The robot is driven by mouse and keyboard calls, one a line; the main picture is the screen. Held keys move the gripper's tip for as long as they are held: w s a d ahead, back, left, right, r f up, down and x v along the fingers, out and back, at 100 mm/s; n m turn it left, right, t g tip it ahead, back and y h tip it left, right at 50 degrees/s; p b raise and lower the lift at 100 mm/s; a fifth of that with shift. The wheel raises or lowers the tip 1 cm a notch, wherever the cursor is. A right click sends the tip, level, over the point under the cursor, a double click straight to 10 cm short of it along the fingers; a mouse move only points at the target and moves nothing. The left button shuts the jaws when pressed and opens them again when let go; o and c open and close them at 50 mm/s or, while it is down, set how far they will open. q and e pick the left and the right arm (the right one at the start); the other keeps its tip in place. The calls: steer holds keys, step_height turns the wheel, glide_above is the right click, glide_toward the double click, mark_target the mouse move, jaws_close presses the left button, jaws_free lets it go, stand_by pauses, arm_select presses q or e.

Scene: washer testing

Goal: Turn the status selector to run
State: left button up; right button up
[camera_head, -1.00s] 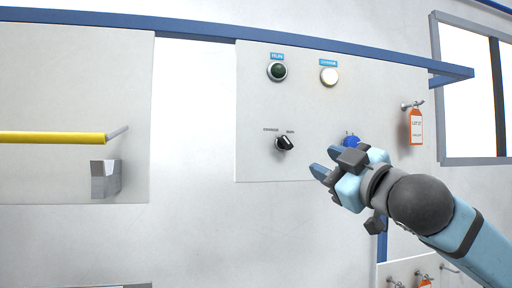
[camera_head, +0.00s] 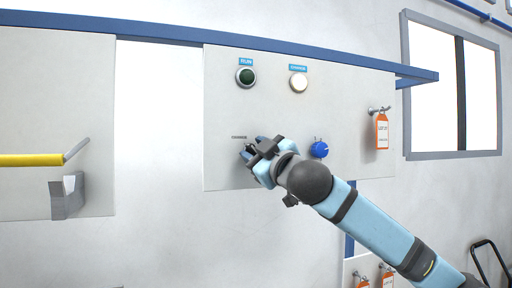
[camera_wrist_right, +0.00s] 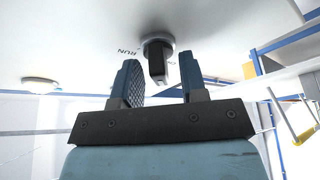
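The status selector (camera_wrist_right: 157,60) is a black knob on a round grey base on the panel. It shows in the right wrist view, with the lettering RUN (camera_wrist_right: 127,52) on its left. In the head view my right gripper mostly hides it, and its small label (camera_head: 239,137) shows just above. My right gripper (camera_head: 250,151) is at the selector, with its fingers pointing at the panel. In the wrist view its two blue fingers are apart, one on each side of the knob, with gaps visible. I cannot tell how deep the knob sits between them. My left gripper is out of view.
On the same panel (camera_head: 222,115) are a green button (camera_head: 246,77), a white button (camera_head: 298,82), a blue knob (camera_head: 319,149) and an orange-white tag (camera_head: 382,131) on a hook. A yellow bar (camera_head: 30,160) and grey bracket (camera_head: 66,196) are at the left.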

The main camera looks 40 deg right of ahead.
steer(key=shift+c, duration=0.2)
jaws_close()
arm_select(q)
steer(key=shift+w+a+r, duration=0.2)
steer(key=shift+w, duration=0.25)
